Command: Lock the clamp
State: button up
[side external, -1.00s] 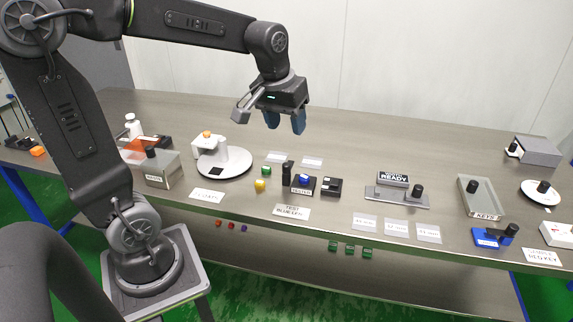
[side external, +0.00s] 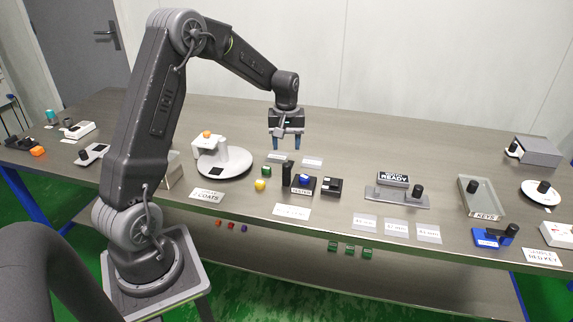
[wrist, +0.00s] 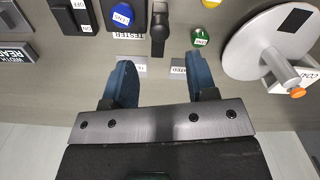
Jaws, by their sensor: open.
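My gripper (side external: 287,145) hangs open and empty above the table, fingers pointing down, behind the tester. Its two blue fingers show apart in the wrist view (wrist: 162,72). No clamp is labelled as such. A black upright lever-like part (side external: 287,173) stands left of the tester (side external: 303,187), a dark block with a blue button. In the wrist view this black part (wrist: 160,28) lies just beyond the fingertips, roughly between them, and apart from them. Whether it is the clamp I cannot tell. A blue block with a black knobbed lever (side external: 488,238) sits at the right front.
A white round stand (side external: 232,165) with an orange-tipped part is left of my gripper. A green piece (side external: 266,170) and yellow ball (side external: 260,184) lie between. A dark switch block (side external: 332,187), grey slide (side external: 400,200) and KEYS tray (side external: 481,198) stand to the right.

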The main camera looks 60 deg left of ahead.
aim_at(286, 164)
notch_tip(286, 164, down, 8)
jog(key=shift+r, duration=0.15)
dwell(0.3)
jog(key=c, duration=0.9)
